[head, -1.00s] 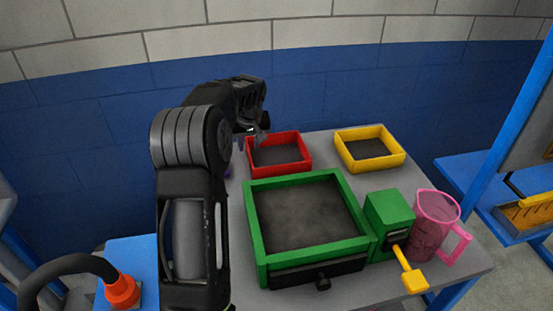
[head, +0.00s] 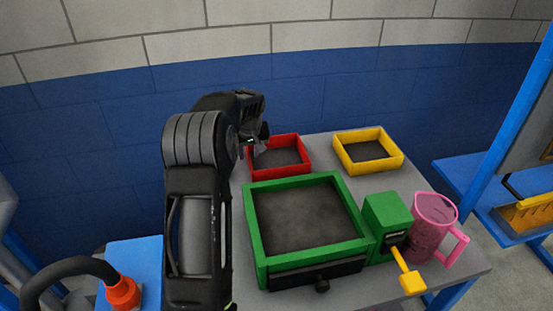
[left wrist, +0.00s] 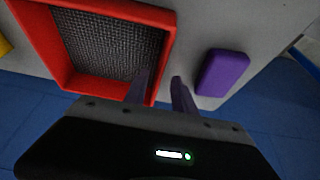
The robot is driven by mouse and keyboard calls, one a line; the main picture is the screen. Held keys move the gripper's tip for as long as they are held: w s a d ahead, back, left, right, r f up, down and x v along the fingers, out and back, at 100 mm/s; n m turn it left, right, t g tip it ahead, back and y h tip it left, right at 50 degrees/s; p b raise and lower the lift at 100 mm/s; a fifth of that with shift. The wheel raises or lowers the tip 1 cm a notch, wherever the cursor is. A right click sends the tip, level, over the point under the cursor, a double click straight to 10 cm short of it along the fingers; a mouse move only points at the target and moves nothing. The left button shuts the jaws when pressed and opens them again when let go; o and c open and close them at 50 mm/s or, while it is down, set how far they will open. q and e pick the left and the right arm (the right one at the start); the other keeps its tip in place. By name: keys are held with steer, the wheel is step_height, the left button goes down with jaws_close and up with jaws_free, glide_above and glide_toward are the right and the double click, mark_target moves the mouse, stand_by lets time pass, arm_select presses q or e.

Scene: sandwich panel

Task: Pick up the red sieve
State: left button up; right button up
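The red sieve (head: 278,156) is a square red frame with a dark mesh floor, lying at the back of the grey table. In the left wrist view the red sieve (left wrist: 110,45) fills the upper left. My left gripper (head: 252,146) is at the sieve's left side. In the left wrist view my left gripper (left wrist: 160,88) is open. One finger overlaps the sieve's mesh and wall, the other lies outside it, with the wall between them. I cannot tell whether either finger touches it. My right gripper is not in view.
A purple block (left wrist: 222,72) lies close beside the outer finger. A yellow sieve (head: 368,151) stands right of the red one. A large green tray (head: 352,204), a green box (head: 386,215) with a yellow lever, and a pink mug (head: 430,225) stand in front. A blue wall is behind.

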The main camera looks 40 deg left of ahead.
mark_target(249, 156)
arm_select(q)
steer(key=x, duration=0.4)
steer(key=shift+p, duration=0.35)
jaws_close()
stand_by(1.4)
